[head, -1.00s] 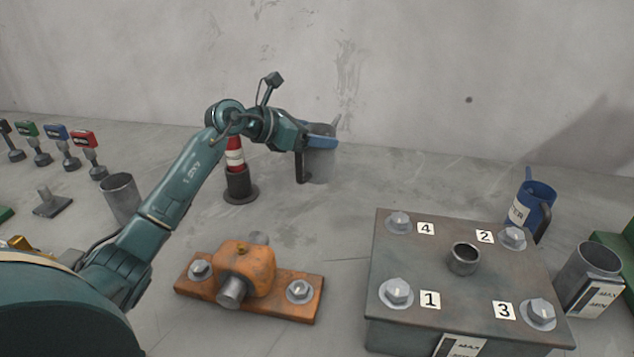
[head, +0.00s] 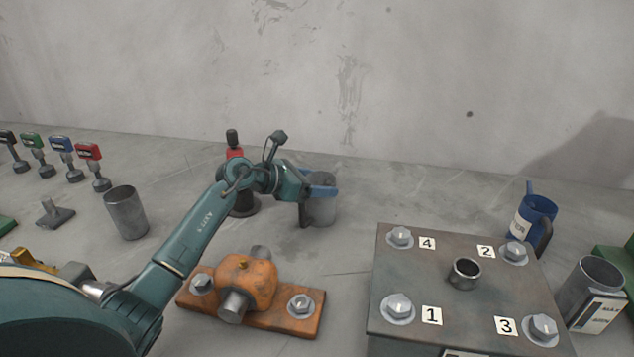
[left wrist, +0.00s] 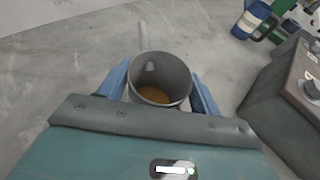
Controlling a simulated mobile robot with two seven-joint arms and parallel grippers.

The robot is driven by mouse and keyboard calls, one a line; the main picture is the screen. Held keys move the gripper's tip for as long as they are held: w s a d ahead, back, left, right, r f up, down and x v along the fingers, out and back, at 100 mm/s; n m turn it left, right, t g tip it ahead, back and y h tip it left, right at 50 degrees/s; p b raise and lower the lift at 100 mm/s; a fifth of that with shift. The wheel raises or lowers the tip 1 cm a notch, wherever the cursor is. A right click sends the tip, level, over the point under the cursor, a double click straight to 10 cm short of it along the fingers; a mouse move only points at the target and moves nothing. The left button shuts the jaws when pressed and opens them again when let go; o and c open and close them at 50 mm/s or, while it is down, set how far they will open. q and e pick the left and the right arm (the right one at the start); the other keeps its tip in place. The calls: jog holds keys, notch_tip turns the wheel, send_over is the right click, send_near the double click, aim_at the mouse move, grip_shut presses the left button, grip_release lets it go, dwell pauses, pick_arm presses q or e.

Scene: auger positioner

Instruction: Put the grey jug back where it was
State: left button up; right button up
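My right gripper is not in view.
An orange bolted part (head: 246,283) lies in front. A metal block (head: 440,275) with numbered bolts is to the right. A blue jug (head: 536,218), metal cups (head: 126,212) and a red-and-black tool (head: 234,152) stand around. The surface between the jug and block is clear.

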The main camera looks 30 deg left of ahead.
pick_arm(q)
jog(key=o, duration=0.4)
jog(key=shift+o, duration=0.2)
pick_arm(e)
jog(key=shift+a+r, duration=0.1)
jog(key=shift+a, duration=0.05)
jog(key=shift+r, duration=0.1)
pick_arm(q)
jog(key=shift+s+r, duration=0.1)
jog(key=shift+r, duration=0.05)
jog(key=b+v, duration=0.1)
jog(key=v, duration=1)
jog(key=shift+s+a, duration=0.25)
jog(key=shift+s, duration=0.05)
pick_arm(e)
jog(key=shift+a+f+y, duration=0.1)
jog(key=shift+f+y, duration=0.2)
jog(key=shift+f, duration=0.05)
pick_arm(q)
jog(key=shift+r, duration=0.2)
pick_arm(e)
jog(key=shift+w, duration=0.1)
